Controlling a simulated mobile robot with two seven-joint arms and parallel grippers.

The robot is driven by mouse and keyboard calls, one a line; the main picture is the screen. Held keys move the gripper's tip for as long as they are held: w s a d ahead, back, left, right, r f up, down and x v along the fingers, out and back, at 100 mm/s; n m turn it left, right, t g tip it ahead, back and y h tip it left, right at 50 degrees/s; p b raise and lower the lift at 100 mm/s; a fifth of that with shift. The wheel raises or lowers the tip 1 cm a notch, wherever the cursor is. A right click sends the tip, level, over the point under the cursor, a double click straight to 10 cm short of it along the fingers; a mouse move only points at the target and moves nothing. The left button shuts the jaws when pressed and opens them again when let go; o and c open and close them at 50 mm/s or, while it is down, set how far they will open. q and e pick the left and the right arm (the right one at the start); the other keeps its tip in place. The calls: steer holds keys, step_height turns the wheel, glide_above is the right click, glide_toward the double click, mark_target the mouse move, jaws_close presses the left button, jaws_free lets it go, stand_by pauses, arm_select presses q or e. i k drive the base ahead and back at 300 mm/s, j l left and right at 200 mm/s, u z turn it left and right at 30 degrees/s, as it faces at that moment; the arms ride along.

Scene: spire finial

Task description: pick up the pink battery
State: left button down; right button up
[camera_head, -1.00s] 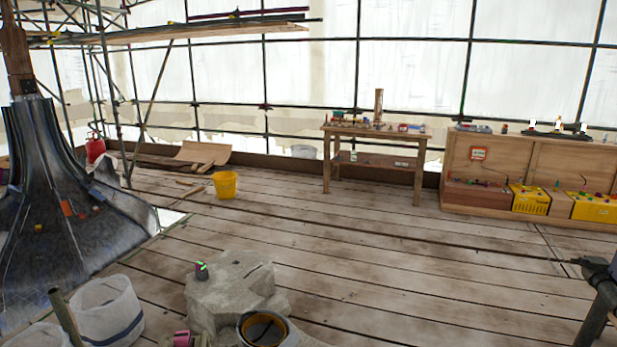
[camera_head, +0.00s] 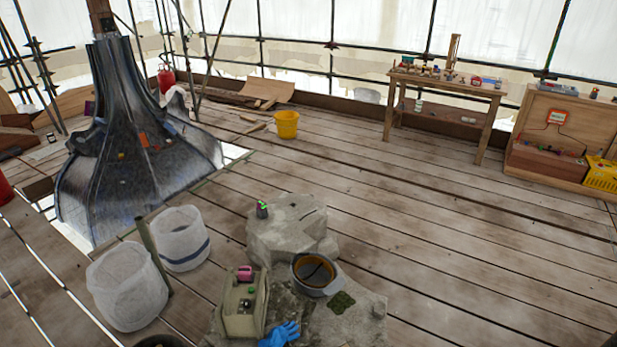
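A small pink block (camera_head: 244,272), which looks like the pink battery, sits on top of a beige box-like case (camera_head: 240,317) at the lower middle of the head view. It is too small for its details to show. Neither of my grippers can be made out.
The case stands by a grey stone block (camera_head: 290,240), a dark-rimmed bucket (camera_head: 314,290) and a blue glove (camera_head: 280,334). White sacks (camera_head: 125,290) stand at left, near a dark spire-shaped structure (camera_head: 140,190). The plank floor (camera_head: 440,240) at right is clear.

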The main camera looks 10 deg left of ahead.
mark_target(246, 275)
steer(key=i+j, duration=0.3)
steer(key=i+u, duration=0.15)
steer(key=u, duration=2.05)
